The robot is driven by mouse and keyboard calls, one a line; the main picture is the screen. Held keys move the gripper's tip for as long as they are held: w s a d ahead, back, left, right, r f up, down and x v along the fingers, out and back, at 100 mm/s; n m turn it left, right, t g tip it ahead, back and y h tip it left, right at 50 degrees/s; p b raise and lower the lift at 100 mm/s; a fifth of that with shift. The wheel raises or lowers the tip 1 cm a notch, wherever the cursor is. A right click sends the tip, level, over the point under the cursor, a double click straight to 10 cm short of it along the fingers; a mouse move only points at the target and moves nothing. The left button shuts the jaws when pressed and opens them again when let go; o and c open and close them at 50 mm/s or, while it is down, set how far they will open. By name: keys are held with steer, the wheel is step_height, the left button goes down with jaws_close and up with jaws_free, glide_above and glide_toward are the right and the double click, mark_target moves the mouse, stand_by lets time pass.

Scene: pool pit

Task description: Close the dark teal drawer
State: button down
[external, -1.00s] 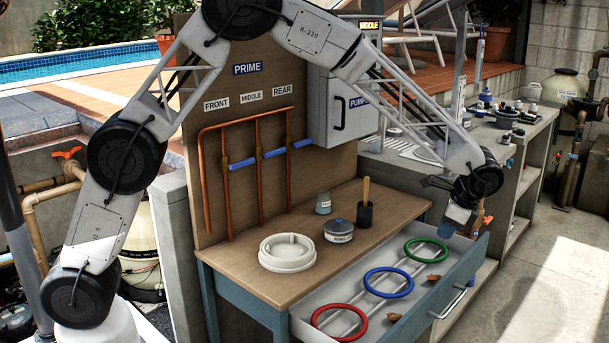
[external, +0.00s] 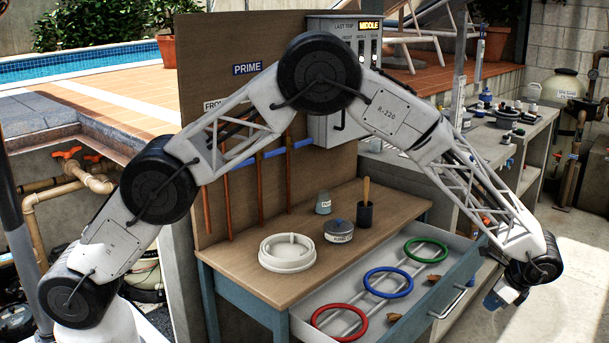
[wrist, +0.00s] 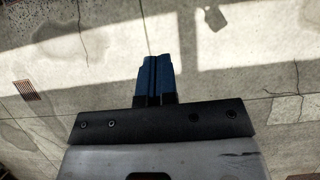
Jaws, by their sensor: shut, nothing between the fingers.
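The dark teal drawer (external: 428,308) stands pulled out from the wooden bench in the external view. Inside it lie a red ring (external: 339,322), a blue ring (external: 388,282) and a green ring (external: 426,250) along pale rods. Its front carries a light bar handle (external: 461,302). My gripper (external: 491,302) is out in front of the drawer front, to the right of the handle and apparently apart from it. In the wrist view my blue fingers (wrist: 154,75) are together with nothing between them, over bare floor. The drawer does not show in the wrist view.
On the bench top (external: 240,262) stand a white round lid (external: 287,254), a grey lidded pot (external: 338,231), a small jar (external: 323,203) and a dark cup with a wooden handle (external: 365,213). The floor (external: 575,300) to the right is clear.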

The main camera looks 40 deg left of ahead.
steer(key=shift+a+f, duration=0.1)
steer(key=shift+f, duration=0.05)
steer(key=a+f, duration=0.8)
steer(key=shift+a, duration=0.15)
stand_by(0.6)
stand_by(0.4)
steer(key=a, duration=2.4)
steer(key=shift+s+a, duration=0.1)
steer(key=shift+a, duration=0.2)
steer(key=shift+d+f, duration=0.1)
